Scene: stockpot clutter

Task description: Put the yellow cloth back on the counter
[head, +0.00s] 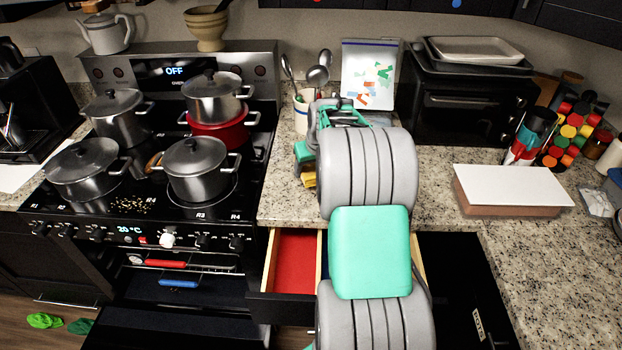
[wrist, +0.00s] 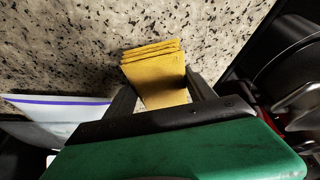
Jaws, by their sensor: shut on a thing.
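The yellow cloth (wrist: 158,72) is a folded, layered piece between my two fingers in the wrist view, over the speckled counter. In the head view a small bit of the cloth (head: 309,180) shows at the left of my arm. My gripper (wrist: 160,92) is shut on the cloth; in the head view it is mostly hidden behind my arm. The granite counter (head: 281,203) lies around and behind the cloth. I cannot tell whether the cloth touches the counter.
The stove with several pots (head: 197,168) stands left of my arm. An open drawer (head: 292,270) is below my arm. A white-topped block (head: 511,190) sits on the right counter, with bare granite around it.

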